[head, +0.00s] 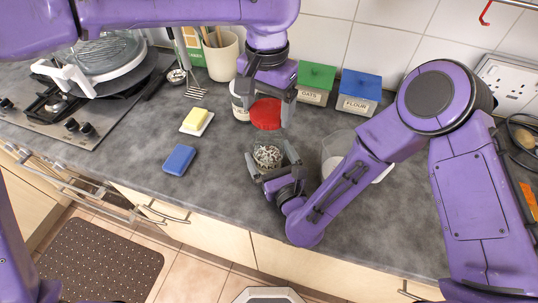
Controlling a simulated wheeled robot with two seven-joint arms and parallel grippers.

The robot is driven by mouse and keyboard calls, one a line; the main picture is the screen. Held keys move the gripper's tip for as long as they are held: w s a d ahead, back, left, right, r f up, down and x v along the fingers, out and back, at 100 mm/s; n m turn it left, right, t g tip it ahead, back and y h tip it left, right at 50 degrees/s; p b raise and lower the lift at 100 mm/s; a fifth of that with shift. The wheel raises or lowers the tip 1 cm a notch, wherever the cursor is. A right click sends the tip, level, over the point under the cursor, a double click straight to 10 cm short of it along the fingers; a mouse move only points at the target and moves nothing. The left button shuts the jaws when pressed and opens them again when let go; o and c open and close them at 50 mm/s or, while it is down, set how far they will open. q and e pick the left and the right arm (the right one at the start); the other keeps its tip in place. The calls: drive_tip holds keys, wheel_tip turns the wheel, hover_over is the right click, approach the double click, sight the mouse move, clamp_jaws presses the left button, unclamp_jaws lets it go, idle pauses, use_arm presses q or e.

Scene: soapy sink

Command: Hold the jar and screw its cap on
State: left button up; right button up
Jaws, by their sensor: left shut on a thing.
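The red cap (266,116) is a round disc held between the fingers of my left gripper (267,100), which reaches down from above. The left gripper is shut on it. The jar (267,156) is clear, with grey and white pieces inside, and stands on the counter below and in front of the cap. The cap shows apart from the jar's mouth. My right gripper (272,165) is at the jar from the front right, with a finger on each side of it. I cannot tell whether those fingers press on the glass.
A clear bowl (336,146) with white contents is right of the jar, partly behind my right arm. Behind are green-lidded (317,77) and blue-lidded (361,87) boxes and a white container (239,108). A blue sponge (179,159) and a yellow block (196,119) lie left.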

drive_tip(key=c, duration=1.2)
use_arm(q)
hover_over(267, 140)
drive_tip(key=shift+f, duration=2.5)
use_arm(e)
drive_tip(key=shift+c, duration=0.3)
use_arm(q)
drive_tip(key=shift+f, duration=0.1)
drive_tip(key=shift+d+f, duration=0.1)
drive_tip(key=shift+f, duration=0.7)
drive_tip(key=shift+f, duration=0.5)
